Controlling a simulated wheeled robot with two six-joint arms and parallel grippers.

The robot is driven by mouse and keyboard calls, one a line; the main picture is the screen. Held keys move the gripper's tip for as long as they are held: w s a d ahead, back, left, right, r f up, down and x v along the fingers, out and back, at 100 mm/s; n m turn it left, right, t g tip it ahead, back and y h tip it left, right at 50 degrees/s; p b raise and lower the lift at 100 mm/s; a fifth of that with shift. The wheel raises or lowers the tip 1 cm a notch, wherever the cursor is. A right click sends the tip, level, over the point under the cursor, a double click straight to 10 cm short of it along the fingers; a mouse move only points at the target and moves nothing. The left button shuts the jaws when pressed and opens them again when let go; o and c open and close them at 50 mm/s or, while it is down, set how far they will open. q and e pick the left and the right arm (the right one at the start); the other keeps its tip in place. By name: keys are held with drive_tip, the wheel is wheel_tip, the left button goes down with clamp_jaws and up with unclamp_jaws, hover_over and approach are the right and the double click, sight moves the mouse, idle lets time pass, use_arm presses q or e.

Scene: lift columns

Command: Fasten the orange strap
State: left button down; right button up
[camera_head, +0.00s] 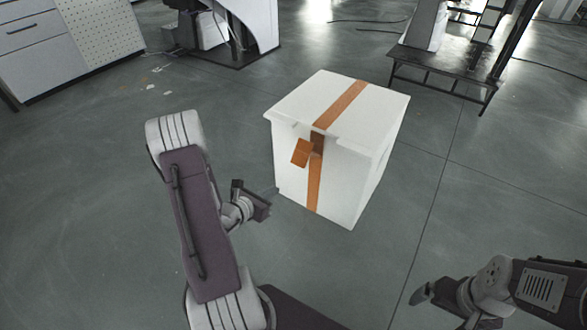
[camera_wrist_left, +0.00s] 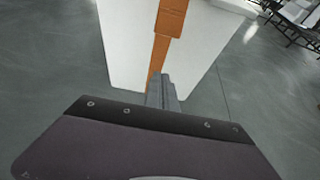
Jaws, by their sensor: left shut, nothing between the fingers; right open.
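A white box (camera_head: 350,181) stands on the floor ahead of me, and its lower part shows in the left wrist view (camera_wrist_left: 124,62). An orange strap (camera_head: 341,102) runs over its lid and down its front face. An orange flap (camera_head: 301,153) sticks out from the front near the top edge, beside a darker brown patch. The strap also shows in the left wrist view (camera_wrist_left: 160,52). My left gripper (camera_head: 266,203) is left of the box and apart from it; its fingers (camera_wrist_left: 162,84) look closed and empty. My right gripper (camera_head: 421,297) is at the lower right, away from the box, open.
White cabinets (camera_head: 60,45) stand at the back left. A dark metal platform (camera_head: 445,70) stands at the back right, with cables on the floor near it. The grey floor around the box is clear.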

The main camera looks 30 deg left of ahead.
sight(306, 159)
use_arm(q)
drive_tip(key=a+b+x, duration=0.1)
drive_tip(key=b+x, duration=0.4)
drive_tip(key=x, duration=0.6)
drive_tip(key=r, duration=0.1)
drive_tip(key=w+r, duration=0.1)
drive_tip(key=d+r, duration=0.1)
drive_tip(key=shift+w+d+r+b, duration=0.1)
drive_tip(key=shift+w+r+b, duration=0.2)
